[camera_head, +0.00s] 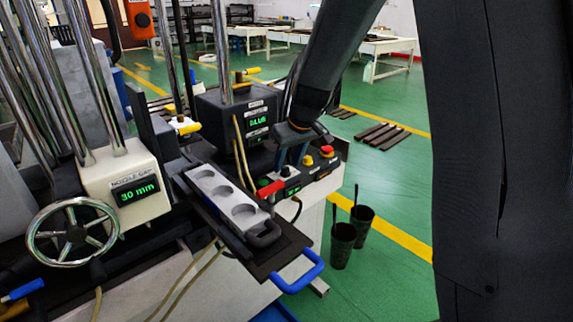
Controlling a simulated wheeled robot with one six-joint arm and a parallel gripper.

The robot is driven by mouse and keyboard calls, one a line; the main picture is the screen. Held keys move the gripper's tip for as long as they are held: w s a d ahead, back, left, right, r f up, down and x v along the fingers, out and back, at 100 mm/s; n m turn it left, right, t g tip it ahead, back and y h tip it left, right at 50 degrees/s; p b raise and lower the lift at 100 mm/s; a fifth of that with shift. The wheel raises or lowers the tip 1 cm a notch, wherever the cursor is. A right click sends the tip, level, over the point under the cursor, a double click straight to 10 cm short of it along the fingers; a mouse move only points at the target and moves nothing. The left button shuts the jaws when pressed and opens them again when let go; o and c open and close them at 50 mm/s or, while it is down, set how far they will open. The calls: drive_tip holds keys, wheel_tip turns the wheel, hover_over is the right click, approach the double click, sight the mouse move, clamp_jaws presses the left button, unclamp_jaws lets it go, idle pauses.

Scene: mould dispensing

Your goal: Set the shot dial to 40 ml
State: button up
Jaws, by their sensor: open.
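My gripper (292,157) is at the low control box on the right side of the machine, pointing down at its top face. Its fingers are apart, over a small dark knob (285,171) on the box that may be the shot dial. The gripper partly hides this spot, and I cannot read any setting there or tell whether the fingers touch it. The control box (320,170) also carries a red button (327,151) and an orange button (308,160).
A black box with a green display (259,121) stands behind. A mould plate (222,196) with round cavities lies on a dark tray with a blue handle (300,275). A handwheel (72,231) and a 30 mm display (138,192) are left. Two dark cups (343,245) stand right.

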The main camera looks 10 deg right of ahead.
drive_tip(key=shift+x, duration=0.9)
drive_tip(key=c, duration=1)
